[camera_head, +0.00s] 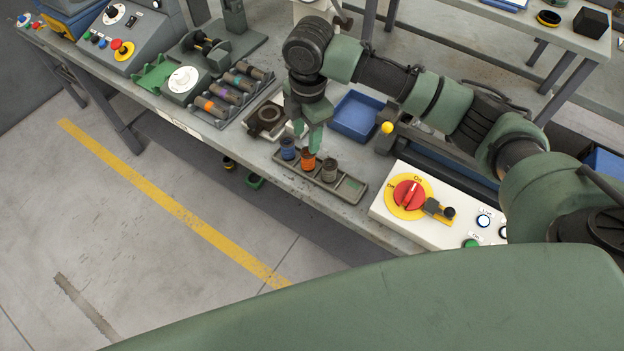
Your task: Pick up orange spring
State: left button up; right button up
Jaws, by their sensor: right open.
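The orange spring (308,162) stands upright in a grey tray (351,188) near the front edge of the workbench. A blue spring (288,149) stands to its left and a grey spring (329,170) to its right in the same tray. My right gripper (308,147) points down just above the orange spring, with its fingertips at or very near the spring's top. Whether the fingers touch the spring cannot be told. The gripper is open. My left gripper is not in view.
A white switch panel (378,208) with a red rotary switch (408,195) stands right of the tray. A blue bin (356,115) and a yellow-knobbed lever (387,128) lie behind. A rack of coloured cylinders (228,92) is to the left. Open floor lies in front.

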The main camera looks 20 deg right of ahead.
aim_at(308, 160)
jog(key=shift+d+f, duration=0.1)
jog(key=shift+f, duration=0.05)
jog(key=f, duration=0.1)
jog(key=f+p, duration=0.1)
jog(key=f, duration=0.1)
jog(key=f+p, duration=0.1)
jog(key=shift+w+d+f, duration=0.15)
jog(key=shift+w, duration=0.25)
jog(key=shift+s+f+p, duration=0.2)
jog(key=shift+f+p, duration=0.2)
jog(key=shift+f, duration=1.35)
grip_shut()
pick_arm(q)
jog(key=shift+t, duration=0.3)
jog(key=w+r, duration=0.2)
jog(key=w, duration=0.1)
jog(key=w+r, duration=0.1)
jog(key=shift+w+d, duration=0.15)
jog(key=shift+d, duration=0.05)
pick_arm(e)
jog(key=shift+w+r, duration=0.1)
jog(key=shift+r, duration=0.05)
